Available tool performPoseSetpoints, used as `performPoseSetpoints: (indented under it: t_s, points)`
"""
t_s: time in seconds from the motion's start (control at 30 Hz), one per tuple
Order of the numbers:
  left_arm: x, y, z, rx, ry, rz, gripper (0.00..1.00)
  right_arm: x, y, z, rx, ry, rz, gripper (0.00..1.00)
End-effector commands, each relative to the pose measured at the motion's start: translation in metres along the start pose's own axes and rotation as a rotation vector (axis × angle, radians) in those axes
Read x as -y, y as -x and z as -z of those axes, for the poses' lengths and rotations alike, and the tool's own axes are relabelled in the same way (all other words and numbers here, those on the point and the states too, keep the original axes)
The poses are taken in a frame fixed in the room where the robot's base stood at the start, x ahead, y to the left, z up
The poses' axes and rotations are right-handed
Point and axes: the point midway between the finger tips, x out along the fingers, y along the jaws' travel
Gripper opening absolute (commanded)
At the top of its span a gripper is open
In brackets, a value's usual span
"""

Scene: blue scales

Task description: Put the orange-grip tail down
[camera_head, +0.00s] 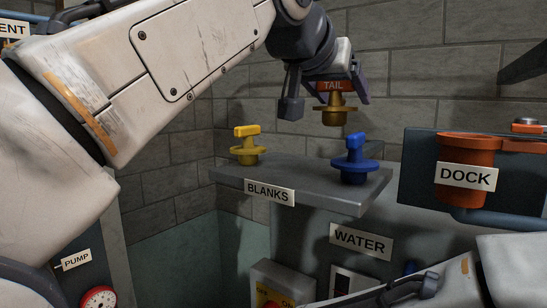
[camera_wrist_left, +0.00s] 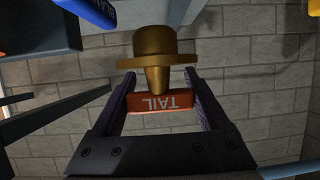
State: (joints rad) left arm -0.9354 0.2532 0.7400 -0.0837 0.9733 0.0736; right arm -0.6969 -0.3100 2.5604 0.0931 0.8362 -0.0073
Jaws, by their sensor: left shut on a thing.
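The tail (camera_head: 337,108) is a brass flanged plug with an orange grip lettered TAIL. My left gripper (camera_head: 328,92) is shut on the orange grip and holds the tail in the air, above and behind the grey shelf marked BLANKS (camera_head: 300,178). In the left wrist view the orange grip (camera_wrist_left: 162,104) sits between both fingers, with the brass flange and plug (camera_wrist_left: 155,50) beyond it. My right gripper (camera_head: 400,288) shows partly at the lower right edge, low in front of the panel. Its jaw opening cannot be made out.
On the shelf stand a yellow-handled blank (camera_head: 247,146) at the left and a blue-handled blank (camera_head: 355,160) at the right. The shelf between them looks bare. An orange cup marked DOCK (camera_head: 467,150) is mounted at the right. A brick wall (camera_head: 420,60) stands behind.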

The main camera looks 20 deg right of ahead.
Motion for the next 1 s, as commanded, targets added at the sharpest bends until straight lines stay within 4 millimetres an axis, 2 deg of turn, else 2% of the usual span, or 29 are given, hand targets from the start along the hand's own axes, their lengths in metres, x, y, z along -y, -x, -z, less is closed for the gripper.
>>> performPoseSetpoints:
  t_s: [0.03, 0.1, 0.3, 0.47, 0.7, 1.0]
  points:
    - [0.014, 0.0, -0.011, -0.002, 0.003, 0.006, 0.0, -0.001, -0.009, 0.0, 0.0, -0.001, 0.0, 0.45]
    - [0.029, 0.0, -0.02, -0.001, 0.005, 0.006, 0.0, -0.001, -0.013, -0.001, 0.0, -0.002, 0.0, 0.45]
    - [0.055, 0.0, -0.035, -0.002, 0.001, 0.003, 0.0, -0.001, -0.016, -0.001, -0.001, -0.003, 0.0, 0.45]
    - [0.059, -0.002, -0.043, -0.002, 0.0, 0.0, 0.0, -0.001, -0.018, -0.001, -0.001, -0.004, 0.0, 0.45]
    - [0.058, -0.012, -0.069, -0.001, 0.001, -0.001, 0.0, -0.002, -0.021, -0.001, -0.001, -0.004, 0.0, 0.45]
    - [0.058, -0.015, -0.074, -0.004, 0.0, 0.0, 0.0, -0.002, -0.021, -0.001, -0.001, -0.004, 0.0, 0.45]
